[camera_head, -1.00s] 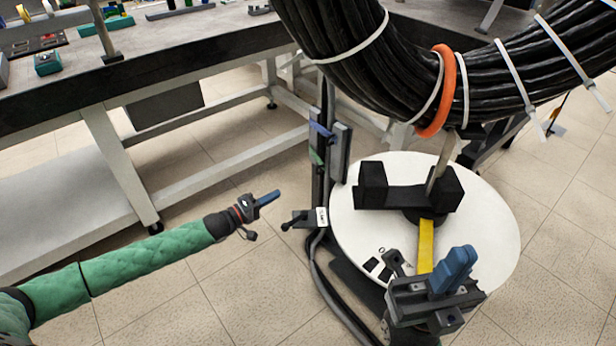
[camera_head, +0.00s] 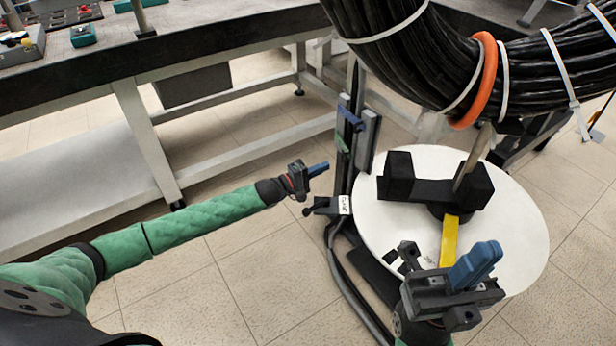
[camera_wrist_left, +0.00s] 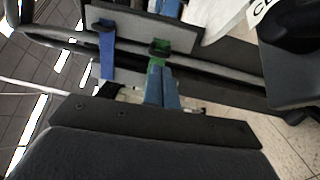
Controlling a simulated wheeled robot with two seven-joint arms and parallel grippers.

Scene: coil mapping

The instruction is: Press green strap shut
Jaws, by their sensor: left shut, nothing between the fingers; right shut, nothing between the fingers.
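The green strap (camera_head: 341,144) is a small strip on the grey panel of the upright post, below a blue strap (camera_head: 350,118). In the left wrist view the green strap (camera_wrist_left: 180,38) runs through a dark buckle, with the blue strap (camera_wrist_left: 107,60) to its left. My left gripper (camera_head: 320,169) is shut and empty, to the left of the post and lower than the green strap in the head view. Its blue fingertips (camera_wrist_left: 160,72) appear right at the strap's lower end in the wrist view; contact cannot be told. My right gripper (camera_head: 478,263) is shut and empty over the round white table.
The round white table (camera_head: 525,225) carries a black block holder (camera_head: 430,188) and a yellow strip (camera_head: 449,240). A black cable coil (camera_head: 390,50) with an orange ring (camera_head: 486,80) hangs above it. A long workbench (camera_head: 200,55) stands behind. Floor at the front is clear.

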